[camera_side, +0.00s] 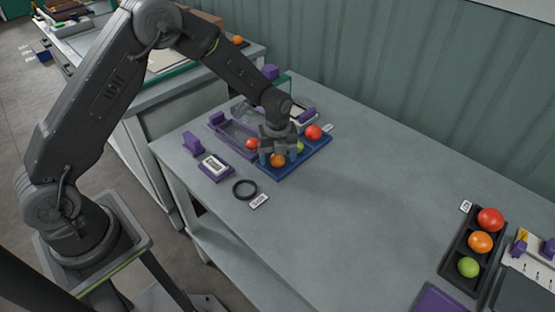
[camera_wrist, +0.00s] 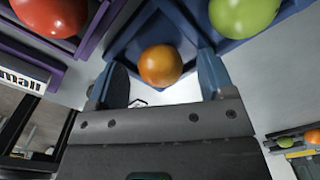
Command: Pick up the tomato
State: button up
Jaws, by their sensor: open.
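An orange tomato (camera_side: 278,160) sits at the near left end of the blue tray (camera_side: 265,176). A green tomato (camera_side: 298,147) and a red tomato (camera_side: 313,132) are in the same tray. My gripper (camera_side: 271,157) points down over the tray's left end and partly hides it. In the wrist view the orange tomato (camera_wrist: 161,66) shows in the gap between the two open fingers (camera_wrist: 161,72), with light space on both sides. I cannot tell if the fingertips reach down to it. The green tomato (camera_wrist: 243,15) is beyond the right finger.
Another red tomato (camera_side: 252,144) lies by a purple-edged tray (camera_side: 232,146) just left of the blue tray. A black tray (camera_side: 455,250) with three tomatoes stands at right. The table's middle is clear.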

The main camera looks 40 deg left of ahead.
jog(key=shift+c, duration=0.3)
jog(key=c, duration=0.7)
